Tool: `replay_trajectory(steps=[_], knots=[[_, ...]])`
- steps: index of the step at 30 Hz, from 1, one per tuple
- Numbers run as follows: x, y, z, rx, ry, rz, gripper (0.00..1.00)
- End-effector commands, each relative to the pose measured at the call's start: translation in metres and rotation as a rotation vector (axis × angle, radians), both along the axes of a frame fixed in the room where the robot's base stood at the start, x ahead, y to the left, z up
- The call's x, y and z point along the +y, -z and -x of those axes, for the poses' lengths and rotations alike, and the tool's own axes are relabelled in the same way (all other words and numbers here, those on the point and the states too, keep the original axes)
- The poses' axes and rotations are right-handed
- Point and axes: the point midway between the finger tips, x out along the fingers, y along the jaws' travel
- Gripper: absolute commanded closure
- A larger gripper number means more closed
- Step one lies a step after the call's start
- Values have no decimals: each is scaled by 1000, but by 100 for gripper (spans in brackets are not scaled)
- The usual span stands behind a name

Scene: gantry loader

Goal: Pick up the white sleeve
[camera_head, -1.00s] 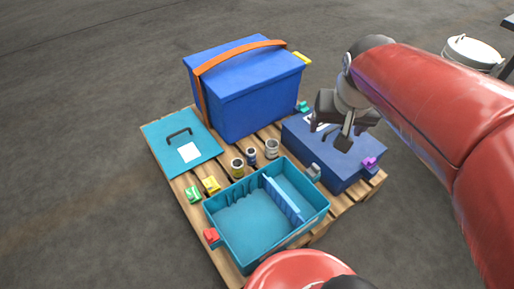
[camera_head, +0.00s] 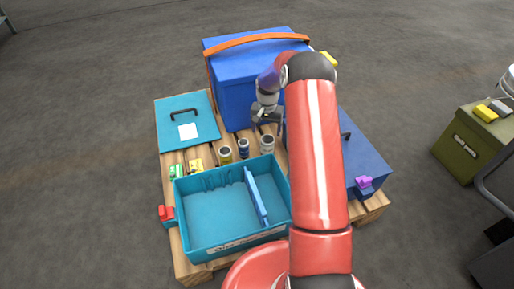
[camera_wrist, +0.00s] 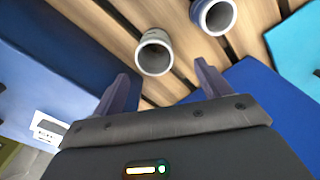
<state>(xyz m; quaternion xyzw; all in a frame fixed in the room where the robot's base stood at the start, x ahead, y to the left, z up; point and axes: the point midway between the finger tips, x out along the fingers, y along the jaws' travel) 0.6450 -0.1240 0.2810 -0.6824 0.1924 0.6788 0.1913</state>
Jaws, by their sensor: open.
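The white sleeve (camera_head: 267,146) is a short, hollow, off-white cylinder standing upright on the wooden pallet, right of two other sleeves. In the wrist view the white sleeve (camera_wrist: 153,57) shows its open round end, just beyond the fingertips and roughly between them. My gripper (camera_head: 267,118) is above and slightly behind it in the head view, partly hidden by my red arm. In the wrist view my gripper (camera_wrist: 163,80) has its two fingers spread apart, with nothing between them.
A blue-banded sleeve (camera_head: 243,149) and a yellow-banded sleeve (camera_head: 225,155) stand close to the left. A big blue box (camera_head: 235,95) stands behind, a dark blue case (camera_head: 362,160) to the right. A teal tray (camera_head: 205,215) with a divider lies in front.

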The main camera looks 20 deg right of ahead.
Motion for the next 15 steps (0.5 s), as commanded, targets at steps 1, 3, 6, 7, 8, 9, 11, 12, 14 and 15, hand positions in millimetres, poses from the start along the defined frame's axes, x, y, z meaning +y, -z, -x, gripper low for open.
replay_trajectory(steps=[1,3,6,7,8,9,11,12,14,15], knots=[[-2,7,-1,3,6,-2,24],[-2,14,-1,6,10,-4,24],[-2,25,0,6,10,-4,24],[-2,29,0,7,10,-4,24],[-2,32,0,7,10,-4,24],[-2,35,1,7,10,-4,24],[-2,39,1,6,9,-4,24],[-3,42,2,5,9,-5,24],[-3,49,4,7,8,-4,24],[-4,54,6,8,8,-5,24]])
